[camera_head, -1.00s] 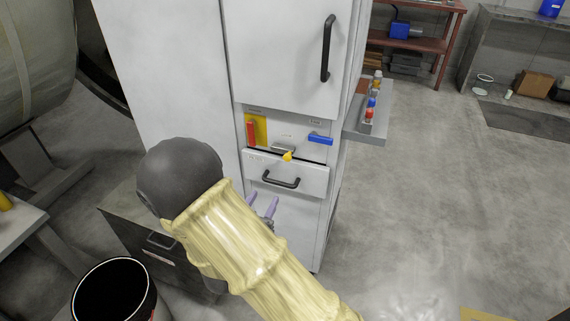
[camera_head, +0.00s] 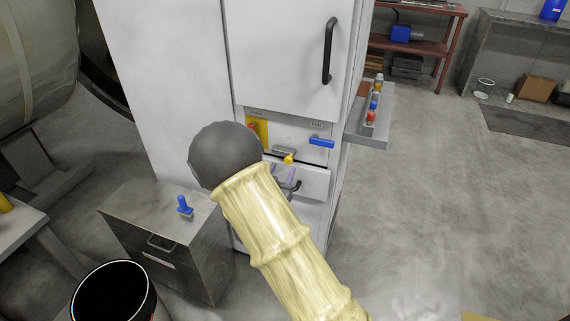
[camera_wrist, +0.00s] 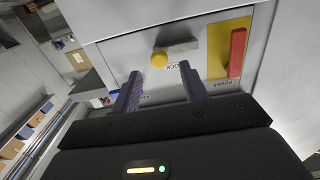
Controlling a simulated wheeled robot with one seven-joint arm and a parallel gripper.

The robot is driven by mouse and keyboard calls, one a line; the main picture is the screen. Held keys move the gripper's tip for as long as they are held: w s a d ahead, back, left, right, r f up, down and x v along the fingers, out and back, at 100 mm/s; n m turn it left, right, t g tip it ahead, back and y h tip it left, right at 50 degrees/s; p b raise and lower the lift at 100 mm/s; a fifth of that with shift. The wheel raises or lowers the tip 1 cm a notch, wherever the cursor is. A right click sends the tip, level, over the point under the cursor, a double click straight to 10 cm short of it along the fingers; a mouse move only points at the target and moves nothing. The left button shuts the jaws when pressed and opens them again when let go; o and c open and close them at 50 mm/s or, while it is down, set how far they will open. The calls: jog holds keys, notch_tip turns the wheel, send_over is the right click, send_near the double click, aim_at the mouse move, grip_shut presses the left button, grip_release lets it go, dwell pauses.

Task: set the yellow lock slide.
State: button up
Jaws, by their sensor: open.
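The yellow lock slide (camera_head: 289,158) is a small yellow knob on a grey bar on the white cabinet's front panel, above the drawer. In the wrist view the yellow knob (camera_wrist: 159,59) shows at the left end of the grey bar, ahead of my fingers and between them across the picture. My gripper (camera_wrist: 161,82) has two purple fingers spread apart with nothing between them. In the head view my gripper (camera_head: 283,174) is partly hidden by my arm, with the fingers just below the knob. I see no contact with the knob.
A red handle on a yellow plate (camera_wrist: 237,52) sits right of the knob in the wrist view. A blue handle (camera_head: 321,141) and a drawer handle (camera_head: 292,186) are near. A side shelf (camera_head: 376,132) holds small coloured items. A low grey cabinet (camera_head: 135,215) bears a blue item (camera_head: 184,204).

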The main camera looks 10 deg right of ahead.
aim_at(288, 161)
jog(key=x, duration=0.4)
jog(key=shift+w+d, duration=0.15)
grip_shut()
